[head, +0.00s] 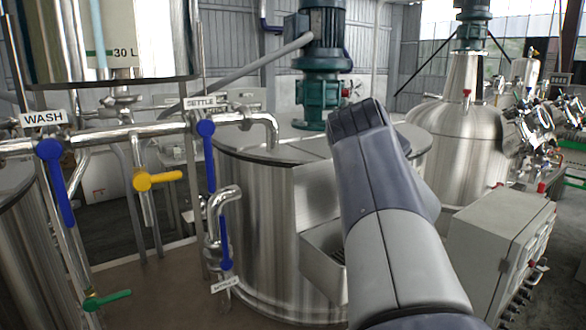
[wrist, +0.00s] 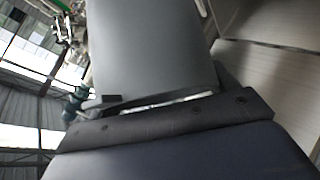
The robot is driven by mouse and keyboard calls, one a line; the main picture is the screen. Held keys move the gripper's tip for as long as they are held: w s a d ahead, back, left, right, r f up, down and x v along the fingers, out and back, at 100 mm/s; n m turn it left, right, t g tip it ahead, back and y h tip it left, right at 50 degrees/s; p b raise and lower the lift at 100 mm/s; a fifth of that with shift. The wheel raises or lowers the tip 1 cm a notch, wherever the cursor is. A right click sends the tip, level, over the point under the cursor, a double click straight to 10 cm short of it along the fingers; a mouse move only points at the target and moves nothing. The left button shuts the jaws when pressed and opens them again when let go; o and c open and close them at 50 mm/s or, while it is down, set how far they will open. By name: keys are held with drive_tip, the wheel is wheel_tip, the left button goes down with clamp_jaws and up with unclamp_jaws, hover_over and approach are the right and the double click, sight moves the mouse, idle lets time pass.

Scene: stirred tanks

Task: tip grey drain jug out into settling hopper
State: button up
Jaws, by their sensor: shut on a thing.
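The grey drain jug (wrist: 150,50) fills the upper middle of the wrist view as a plain grey surface. My gripper (wrist: 165,98) is shut on it, with a dark finger showing on either side. In the head view my arm hides the jug and the gripper. An open steel box with a tall back plate (head: 318,193) is fixed to the front of the middle tank, left of my forearm; it may be the settling hopper. A grating shows inside it, and my arm covers its right part. The jug's mouth and contents cannot be seen.
The steel tank (head: 255,220) with a green motor (head: 323,70) stands behind my arm. Pipes with blue-handled valves (head: 205,155) and a yellow handle (head: 158,180) stand at left. A grey control box (head: 495,250) is close at right.

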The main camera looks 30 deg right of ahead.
drive_tip(key=shift+w+a+f+n+h, duration=0.1)
drive_tip(key=shift+a+f+n+h, duration=0.1)
drive_tip(key=shift+f+n+h, duration=0.45)
drive_tip(key=shift+r+h+b, duration=0.15)
drive_tip(key=shift+h+b, duration=0.1)
drive_tip(key=shift+b, duration=0.15)
drive_tip(key=shift+w+a+f+n+h+b, duration=0.15)
drive_tip(key=shift+f+n+h+b, duration=0.4)
drive_tip(key=shift+b, duration=0.85)
drive_tip(key=shift+w+a+f+n+h+b, duration=0.1)
drive_tip(key=shift+a+n+h+b, duration=0.2)
drive_tip(key=shift+h+b, duration=0.8)
drive_tip(key=shift+w+a+f+n+h+b, duration=0.1)
drive_tip(key=shift+a+n+h+b, duration=0.35)
drive_tip(key=shift+b, duration=1.1)
drive_tip(key=shift+w+a+f+n+h+b, duration=0.15)
drive_tip(key=shift+n+h+b, duration=0.45)
drive_tip(key=shift+b, duration=0.95)
drive_tip(key=shift+w+a+r+n+t+h+b, duration=0.2)
drive_tip(key=shift+n+h+b, duration=0.3)
drive_tip(key=shift+b, duration=0.5)
drive_tip(key=shift+a+r+n+t+h+b, duration=0.1)
drive_tip(key=shift+a+n+t+h+b, duration=0.2)
drive_tip(key=shift+n+b, duration=0.5)
drive_tip(key=shift+w+a+r+n+t+h+b, duration=0.2)
drive_tip(key=shift+a+r+n+t+h+b, duration=0.35)
drive_tip(key=shift+b, duration=0.55)
